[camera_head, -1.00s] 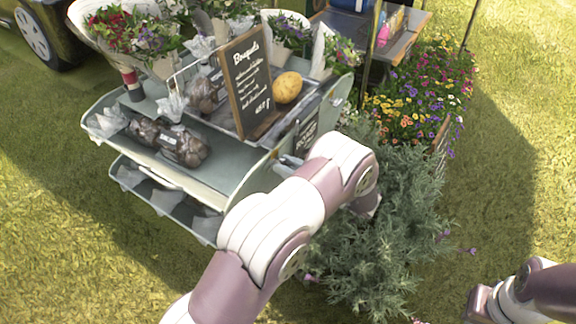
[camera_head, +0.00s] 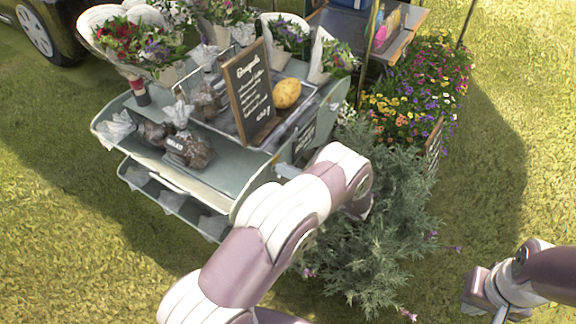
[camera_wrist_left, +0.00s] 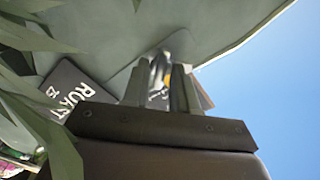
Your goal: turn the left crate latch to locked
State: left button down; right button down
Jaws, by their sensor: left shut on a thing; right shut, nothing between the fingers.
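In the left wrist view my left gripper (camera_wrist_left: 161,88) is shut on a small shiny piece with a yellow spot, apparently the latch (camera_wrist_left: 159,72), against a grey-green panel (camera_wrist_left: 225,32). The fingers hide much of it, so its turn angle cannot be read. In the head view my left arm reaches to the right side of the grey-green stand (camera_head: 240,172); its own links hide the gripper and latch. My right gripper (camera_head: 499,314) is shut and empty at the lower right, partly cut off by the picture's edge.
A dark lettered sign (camera_wrist_left: 72,90) and green leaves are close to the left gripper. A bushy grey-green plant (camera_head: 385,235) stands beside the arm. The stand holds a chalkboard (camera_head: 250,92), a yellow fruit (camera_head: 286,94), bagged goods (camera_head: 188,150) and bouquets. Grass at right is clear.

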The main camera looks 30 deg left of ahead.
pick_arm(q)
jog(key=shift+f+m+p, duration=0.2)
jog(key=shift+m+p, duration=0.6)
jog(key=shift+m, duration=3.7)
jog(key=c, duration=0.9)
grip_release()
jog(key=shift+c, duration=0.2)
jog(key=shift+d, duration=0.15)
jog(key=d+p, duration=0.2)
jog(key=d, duration=1)
jog(key=shift+s+d, duration=0.2)
jog(key=shift+s, duration=0.25)
